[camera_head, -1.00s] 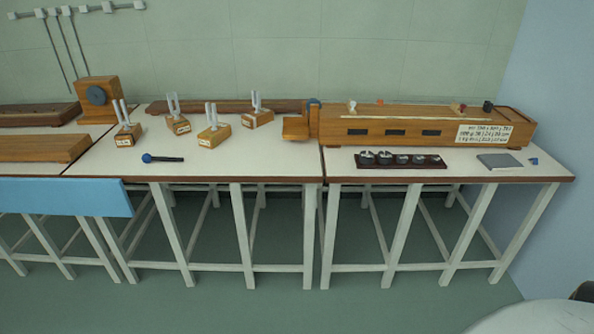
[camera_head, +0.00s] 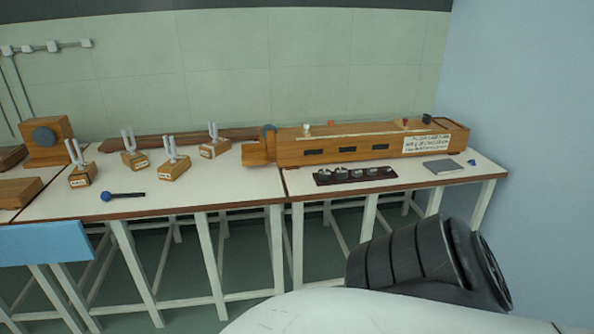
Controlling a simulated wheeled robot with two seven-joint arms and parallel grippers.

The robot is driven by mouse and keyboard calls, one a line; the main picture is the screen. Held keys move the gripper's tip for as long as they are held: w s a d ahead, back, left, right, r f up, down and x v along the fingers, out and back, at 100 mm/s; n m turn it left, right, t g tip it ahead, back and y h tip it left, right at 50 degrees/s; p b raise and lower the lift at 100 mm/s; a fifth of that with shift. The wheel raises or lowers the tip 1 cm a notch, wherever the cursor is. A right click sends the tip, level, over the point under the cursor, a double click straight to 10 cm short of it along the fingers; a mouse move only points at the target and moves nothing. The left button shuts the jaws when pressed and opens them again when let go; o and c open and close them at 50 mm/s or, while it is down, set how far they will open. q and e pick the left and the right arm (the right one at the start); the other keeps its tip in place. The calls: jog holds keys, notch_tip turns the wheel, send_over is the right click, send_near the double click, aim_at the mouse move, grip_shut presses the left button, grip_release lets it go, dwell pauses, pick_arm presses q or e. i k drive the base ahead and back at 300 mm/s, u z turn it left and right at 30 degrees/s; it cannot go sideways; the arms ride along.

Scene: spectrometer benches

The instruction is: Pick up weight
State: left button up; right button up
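Several small dark metal weights (camera_head: 340,173) sit in a row in a dark wooden holder (camera_head: 357,179) on the right-hand bench, close to its front edge. They stand in front of a long wooden box instrument. No gripper shows in the view. A black ribbed part of my own arm fills the lower right, above my white body, and my grippers are outside the picture. Nothing is seen touching the weights.
The right bench (camera_head: 480,185) also holds the long wooden instrument (camera_head: 380,146), a grey notebook (camera_head: 443,166) and a small blue item. The left bench carries several tuning forks on wooden boxes (camera_head: 174,167) and a blue-headed mallet (camera_head: 122,196). A wall closes off the right.

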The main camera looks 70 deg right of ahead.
aim_at(324, 176)
jog(key=z, duration=0.4)
jog(key=i, duration=1.7)
jog(key=z, duration=0.95)
